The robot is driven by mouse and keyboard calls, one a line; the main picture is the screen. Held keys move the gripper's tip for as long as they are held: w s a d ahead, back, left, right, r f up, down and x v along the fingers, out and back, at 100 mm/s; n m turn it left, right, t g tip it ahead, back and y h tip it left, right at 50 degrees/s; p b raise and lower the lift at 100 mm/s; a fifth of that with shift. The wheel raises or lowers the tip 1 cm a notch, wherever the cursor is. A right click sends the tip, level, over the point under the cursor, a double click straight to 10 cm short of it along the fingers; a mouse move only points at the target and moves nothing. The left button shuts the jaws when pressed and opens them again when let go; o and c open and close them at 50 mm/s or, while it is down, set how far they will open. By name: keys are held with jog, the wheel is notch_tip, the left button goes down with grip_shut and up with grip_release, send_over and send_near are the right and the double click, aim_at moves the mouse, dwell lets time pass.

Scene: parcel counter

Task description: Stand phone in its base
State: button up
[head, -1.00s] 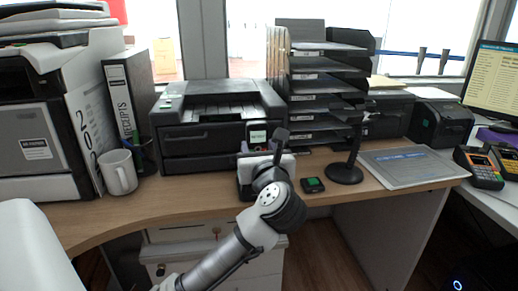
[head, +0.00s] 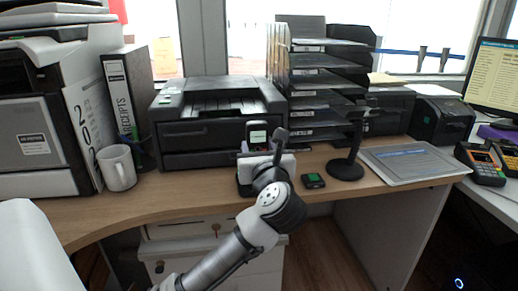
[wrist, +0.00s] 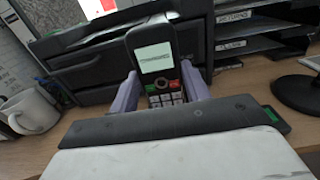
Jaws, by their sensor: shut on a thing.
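The phone (wrist: 157,65) is dark, with a lit screen above a keypad with red and green keys. It stands nearly upright between the lavender fingers of my gripper (wrist: 158,92), which is shut on it. In the head view the phone (head: 257,134) shows above my gripper (head: 257,148), in front of the black printer. A black block, apparently the base (head: 243,185), shows at the left edge of my gripper on the desk. My wrist hides most of it, and I cannot tell whether the phone touches it.
A small black device with a green screen (head: 313,180) lies right of my gripper, near a round black stand (head: 345,170). The printer (head: 215,125) and paper trays (head: 320,95) stand behind. A white mug (head: 117,168) stands left. Bare desk (head: 190,195) lies between.

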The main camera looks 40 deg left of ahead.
jog(key=o, duration=1.2)
jog(key=shift+c, duration=0.2)
jog(key=shift+s+d, duration=0.1)
jog(key=b+v, duration=0.9)
jog(key=v, duration=0.4)
jog(key=shift+s+d+b, duration=0.15)
jog(key=shift+d+b, duration=0.05)
jog(key=shift+b, duration=0.2)
